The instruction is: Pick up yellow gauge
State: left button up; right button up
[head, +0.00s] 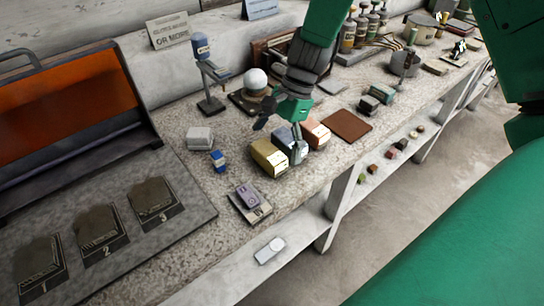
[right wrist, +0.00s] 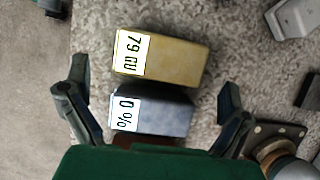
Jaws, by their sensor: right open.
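The yellow gauge (head: 268,157) is a yellow block on the speckled bench, at the near-left end of a row of three blocks. In the right wrist view the yellow gauge (right wrist: 175,61) shows a white label reading "79 GU". My right gripper (head: 281,136) is open above the row, with nothing held. In the right wrist view its spread fingers (right wrist: 153,82) lie to either side of the blocks, nearest the blue-grey block. I cannot tell its exact height. My left gripper is not in view.
A blue-grey block (right wrist: 150,112) labelled "0 %" sits beside the yellow gauge, with a reddish block (head: 316,133) beyond. A small blue item (head: 218,160) and a light grey box (head: 199,138) stand to the left.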

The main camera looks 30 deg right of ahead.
aim_at(273, 149)
jog(key=x, duration=0.2)
jog(key=shift+a+f, duration=0.3)
jog(key=shift+a, duration=0.1)
jog(key=shift+a+f, duration=0.1)
jog(key=shift+a, duration=0.45)
jog(key=shift+d, duration=0.25)
jog(key=c, duration=1)
jog(key=shift+d, duration=0.15)
jog(key=shift+c, duration=1.1)
jog(key=shift+s+d, duration=0.1)
jog(key=shift+d, duration=0.05)
jog(key=shift+r, duration=0.4)
notch_tip(273, 149, up, 9)
jog(key=shift+r+p, duration=0.1)
jog(key=shift+p, duration=0.65)
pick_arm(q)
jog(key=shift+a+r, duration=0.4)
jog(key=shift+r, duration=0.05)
